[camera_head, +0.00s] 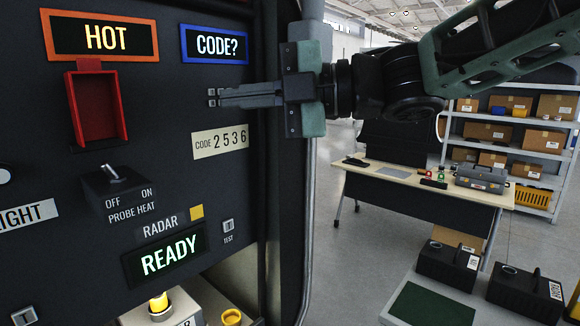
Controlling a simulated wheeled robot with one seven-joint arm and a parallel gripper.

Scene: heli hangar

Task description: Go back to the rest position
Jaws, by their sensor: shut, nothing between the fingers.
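My gripper (213,97) is shut and empty. It points left, with its fingertips in front of the dark control panel (60,265), between the blue-framed "CODE?" display (215,45) and the "CODE 2536" label (220,141). I cannot tell whether the fingertips touch the panel. My arm reaches in from the upper right.
The panel carries a lit "HOT" display (105,36), a red bracket (97,105), a probe heat switch (113,174) and a green "READY" display (165,254). A desk (430,184), shelves (510,130) and black cases (447,264) stand at right, with open floor between.

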